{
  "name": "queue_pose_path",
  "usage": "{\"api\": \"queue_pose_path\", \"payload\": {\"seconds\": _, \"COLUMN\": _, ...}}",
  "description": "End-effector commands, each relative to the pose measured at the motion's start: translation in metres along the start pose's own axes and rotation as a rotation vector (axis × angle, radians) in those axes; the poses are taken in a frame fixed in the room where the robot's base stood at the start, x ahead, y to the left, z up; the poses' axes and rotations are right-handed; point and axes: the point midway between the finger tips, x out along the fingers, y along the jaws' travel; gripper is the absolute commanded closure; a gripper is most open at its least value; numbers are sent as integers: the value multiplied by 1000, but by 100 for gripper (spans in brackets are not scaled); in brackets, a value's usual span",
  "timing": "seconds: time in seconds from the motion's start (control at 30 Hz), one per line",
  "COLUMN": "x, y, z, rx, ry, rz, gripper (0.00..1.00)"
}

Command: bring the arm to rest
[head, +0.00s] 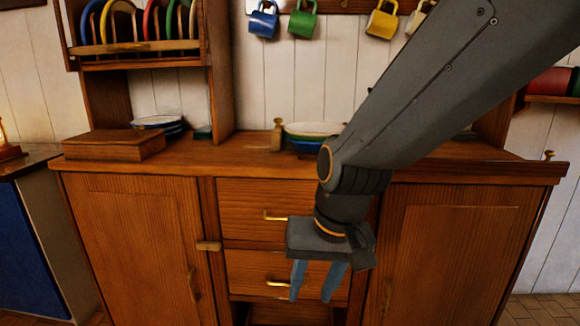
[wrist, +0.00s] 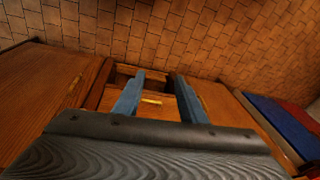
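My gripper (head: 316,283) hangs pointing down in front of the drawers of a wooden cabinet (head: 450,176). Its two blue fingers are apart with nothing between them. In the wrist view my gripper (wrist: 160,95) also shows open and empty, with the lower drawer's brass handle (wrist: 152,100) seen beyond the fingers. My arm comes in from the upper right of the head view and hides part of the cabinet's right side and top.
On the cabinet top stand a wooden box (head: 114,145), stacked plates (head: 157,123) and nested bowls (head: 312,131), partly behind my arm. Mugs (head: 302,20) hang above. A plate rack (head: 135,47) is upper left. Brick floor (wrist: 200,35) lies open beyond the cabinet in the wrist view.

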Motion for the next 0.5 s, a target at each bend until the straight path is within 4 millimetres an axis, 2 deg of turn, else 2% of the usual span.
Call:
{"api": "queue_pose_path", "payload": {"seconds": 0.1, "x": -12, "y": 21, "z": 28, "rx": -57, "ry": -58, "rz": 33, "gripper": 62}}
{"api": "queue_pose_path", "payload": {"seconds": 0.37, "x": -34, "y": 59, "z": 81, "rx": -163, "ry": -180, "rz": 91, "gripper": 62}}
{"api": "queue_pose_path", "payload": {"seconds": 0.5, "x": -44, "y": 62, "z": 76, "rx": -138, "ry": -178, "rz": 96, "gripper": 62}}
